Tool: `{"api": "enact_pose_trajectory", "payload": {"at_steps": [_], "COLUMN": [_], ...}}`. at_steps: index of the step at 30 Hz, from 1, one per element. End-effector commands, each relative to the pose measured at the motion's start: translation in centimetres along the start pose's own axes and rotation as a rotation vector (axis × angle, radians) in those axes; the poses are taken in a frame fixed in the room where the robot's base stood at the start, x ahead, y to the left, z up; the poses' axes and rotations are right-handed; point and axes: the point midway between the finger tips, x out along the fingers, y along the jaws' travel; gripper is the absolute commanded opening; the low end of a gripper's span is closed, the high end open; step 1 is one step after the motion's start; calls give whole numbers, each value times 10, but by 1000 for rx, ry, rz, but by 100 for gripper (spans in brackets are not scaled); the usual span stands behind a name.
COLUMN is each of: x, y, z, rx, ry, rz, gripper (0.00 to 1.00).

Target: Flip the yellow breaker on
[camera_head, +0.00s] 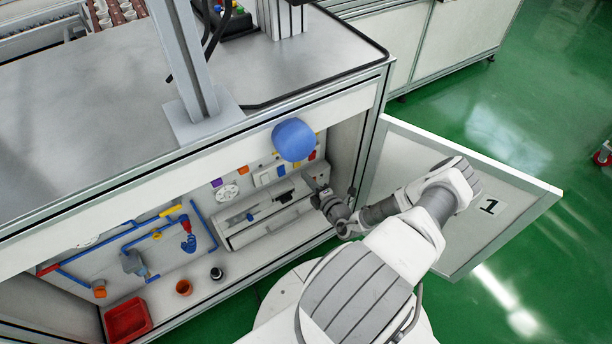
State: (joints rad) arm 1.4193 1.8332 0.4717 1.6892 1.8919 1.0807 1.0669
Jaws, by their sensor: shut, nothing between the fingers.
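My gripper (312,183) is shut and empty. It is inside the open cabinet, in front of the right end of the back panel, near a row of small switch-like parts (266,176). Small coloured patches run above this row, including a yellow one (318,134) at the upper right. They are too small to tell which is the yellow breaker or how its lever stands. A large blue ball-shaped thing (294,140) hides part of the panel. My wrist hides some of the right end.
A grey ledge (270,226) runs below the switches. The worktop edge (250,119) overhangs the opening.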

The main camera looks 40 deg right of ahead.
Motion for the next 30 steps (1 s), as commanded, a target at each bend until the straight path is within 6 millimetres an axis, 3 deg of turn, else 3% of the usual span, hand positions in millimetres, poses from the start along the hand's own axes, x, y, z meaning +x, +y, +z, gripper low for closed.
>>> {"api": "enact_pose_trajectory", "payload": {"at_steps": [4, 9, 16, 21, 30], "x": [-11, -53, -91, -101, -102], "y": [-3, -12, -23, -26, -27], "z": [-1, -1, -1, -2, -2], "rx": [1, 2, 0, 0, 0], "ry": [4, 2, 3, 5, 6], "rz": [-2, -3, -1, 0, 0], "gripper": [0, 0, 0, 0, 0]}}
